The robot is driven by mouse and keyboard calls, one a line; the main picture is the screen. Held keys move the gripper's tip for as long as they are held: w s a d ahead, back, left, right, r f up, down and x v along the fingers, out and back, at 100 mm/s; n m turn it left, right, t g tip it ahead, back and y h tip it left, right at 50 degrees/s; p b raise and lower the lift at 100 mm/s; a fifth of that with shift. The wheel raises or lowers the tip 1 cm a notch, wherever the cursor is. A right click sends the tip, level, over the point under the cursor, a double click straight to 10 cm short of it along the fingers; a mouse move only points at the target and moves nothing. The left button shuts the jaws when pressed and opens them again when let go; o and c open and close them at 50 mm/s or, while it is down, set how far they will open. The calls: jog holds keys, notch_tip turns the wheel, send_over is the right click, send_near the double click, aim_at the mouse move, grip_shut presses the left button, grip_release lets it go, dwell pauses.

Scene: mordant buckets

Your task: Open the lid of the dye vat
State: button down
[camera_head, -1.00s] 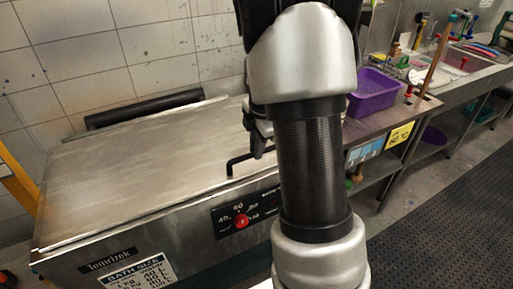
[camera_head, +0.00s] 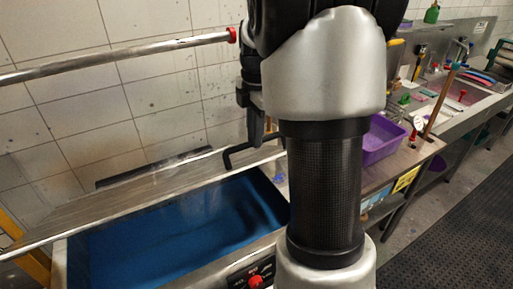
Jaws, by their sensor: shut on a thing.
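The dye vat (camera_head: 262,268) stands at the lower left, with blue liquid showing inside it. Its flat metal lid (camera_head: 120,195) is tilted up, front edge raised clear of the rim, with its rear side by the wall. The lid's black bent handle (camera_head: 232,155) sticks out at the front edge near the right end. My gripper (camera_head: 258,135) is shut on this handle. My arm hides the right end of the vat and part of the grip.
A metal bar (camera_head: 120,61) with a red end cap crosses the upper left in front of the tiled wall. A purple tub (camera_head: 384,140) stands on the bench right of my arm. Dark matting covers the floor at the lower right.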

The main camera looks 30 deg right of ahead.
jog(key=w, duration=0.1)
jog(key=w+r, duration=0.2)
jog(key=shift+w+a+r, duration=0.25)
jog(key=shift+w+a, duration=0.05)
jog(key=c, duration=2.2)
grip_release()
jog(key=o, duration=0.5)
jog(key=shift+w+f, duration=0.25)
jog(key=shift+w, duration=0.15)
jog(key=shift+c, duration=0.2)
notch_tip(320, 180, up, 18)
jog(key=s, duration=0.1)
jog(key=shift+s+d, duration=0.15)
jog(key=shift+s, duration=0.15)
jog(key=shift+f, duration=0.15)
